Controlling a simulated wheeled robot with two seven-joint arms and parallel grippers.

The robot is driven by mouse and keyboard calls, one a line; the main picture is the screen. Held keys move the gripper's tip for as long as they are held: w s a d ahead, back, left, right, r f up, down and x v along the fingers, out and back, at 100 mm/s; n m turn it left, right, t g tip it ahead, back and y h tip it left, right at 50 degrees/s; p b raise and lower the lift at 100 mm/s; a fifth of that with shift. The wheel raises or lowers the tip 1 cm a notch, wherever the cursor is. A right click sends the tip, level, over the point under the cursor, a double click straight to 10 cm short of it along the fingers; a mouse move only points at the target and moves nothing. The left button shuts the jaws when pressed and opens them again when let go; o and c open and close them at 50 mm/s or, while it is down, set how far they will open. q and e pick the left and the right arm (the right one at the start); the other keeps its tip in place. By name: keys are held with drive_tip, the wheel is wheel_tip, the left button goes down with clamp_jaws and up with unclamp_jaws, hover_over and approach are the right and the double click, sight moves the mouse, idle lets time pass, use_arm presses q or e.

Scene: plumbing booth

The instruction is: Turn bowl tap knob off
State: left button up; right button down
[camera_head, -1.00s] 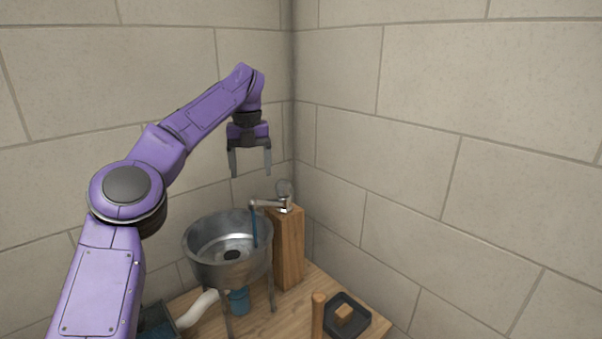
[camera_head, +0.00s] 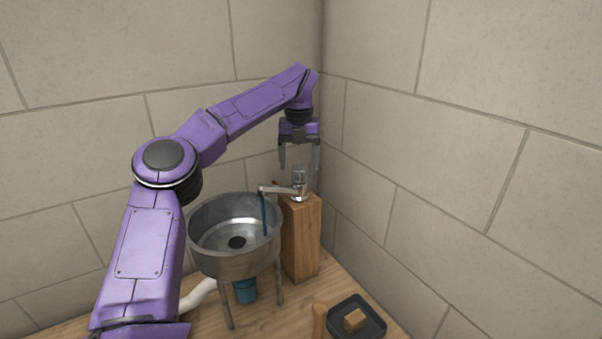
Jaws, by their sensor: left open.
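The tap (camera_head: 283,190) stands on a wooden block, with its spout reaching left over the metal bowl (camera_head: 236,236). Its clear knob (camera_head: 299,175) sits on top. A blue stream (camera_head: 264,214) hangs from the spout into the bowl. My left gripper (camera_head: 299,164) points down with its fingers apart, just above the knob. The fingertips look to be on either side of the knob's top, but whether they touch it cannot be told. My right gripper is not in view.
The wooden block (camera_head: 302,240) stands beside the bowl, close to the corner walls. A black tray (camera_head: 366,316) with a small wooden block (camera_head: 354,319) lies at front right, next to a wooden handle (camera_head: 319,322). A blue cup (camera_head: 245,291) and white pipe (camera_head: 199,292) are under the bowl.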

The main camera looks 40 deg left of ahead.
sight(299, 166)
use_arm(q)
wheel_tip(299, 166, down, 3)
drive_tip(key=shift+w+r, duration=0.1)
drive_tip(key=shift+r, duration=0.1)
drive_tip(key=shift+f, duration=0.15)
drive_tip(key=shift+d, duration=0.1)
drive_tip(key=c, duration=1)
drive_tip(key=shift+c, duration=0.2)
